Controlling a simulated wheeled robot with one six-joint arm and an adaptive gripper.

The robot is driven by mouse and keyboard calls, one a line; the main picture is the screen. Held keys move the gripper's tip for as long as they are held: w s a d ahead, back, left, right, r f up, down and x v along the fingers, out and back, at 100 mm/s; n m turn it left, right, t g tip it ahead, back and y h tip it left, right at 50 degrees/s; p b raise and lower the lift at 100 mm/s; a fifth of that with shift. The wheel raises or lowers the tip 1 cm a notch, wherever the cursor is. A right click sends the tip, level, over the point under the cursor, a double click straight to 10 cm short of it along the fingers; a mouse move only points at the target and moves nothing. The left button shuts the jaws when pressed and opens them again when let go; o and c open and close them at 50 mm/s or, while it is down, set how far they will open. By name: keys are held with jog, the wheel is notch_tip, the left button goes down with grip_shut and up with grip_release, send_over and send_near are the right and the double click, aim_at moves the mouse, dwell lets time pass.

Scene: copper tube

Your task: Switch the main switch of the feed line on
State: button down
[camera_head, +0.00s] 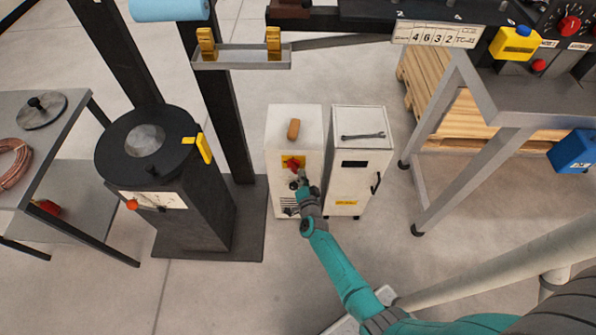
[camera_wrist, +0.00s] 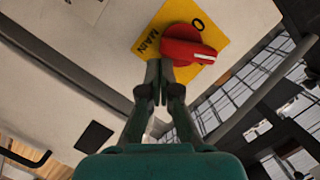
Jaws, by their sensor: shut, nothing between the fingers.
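The main switch is a red rotary knob (camera_head: 293,163) on a yellow plate on the front of a white cabinet (camera_head: 279,189). In the wrist view the red knob (camera_wrist: 188,45) shows large, with a white mark on its lower right end. The yellow plate (camera_wrist: 218,31) reads "MAIN" and "O". My gripper (camera_head: 299,179) is in front of the cabinet, just below the knob. In the wrist view my gripper (camera_wrist: 160,68) is shut, its fingertips close together at the knob's lower left edge. I cannot tell whether they touch it.
A second white cabinet (camera_head: 357,165) with a wrench (camera_head: 363,136) on top stands close at the right. A wooden-looking piece (camera_head: 293,129) lies on the switch cabinet. A dark machine pedestal (camera_head: 190,215) stands left, and a grey bench frame (camera_head: 460,150) right. Open floor lies in front.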

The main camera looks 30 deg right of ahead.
jog(key=shift+a+f+m, duration=0.1)
jog(key=shift+f+m, duration=0.25)
jog(key=shift+m, duration=0.15)
jog(key=shift+w+a+f, duration=0.15)
jog(key=shift+a+f, duration=0.05)
jog(key=shift+f, duration=0.25)
dwell(0.5)
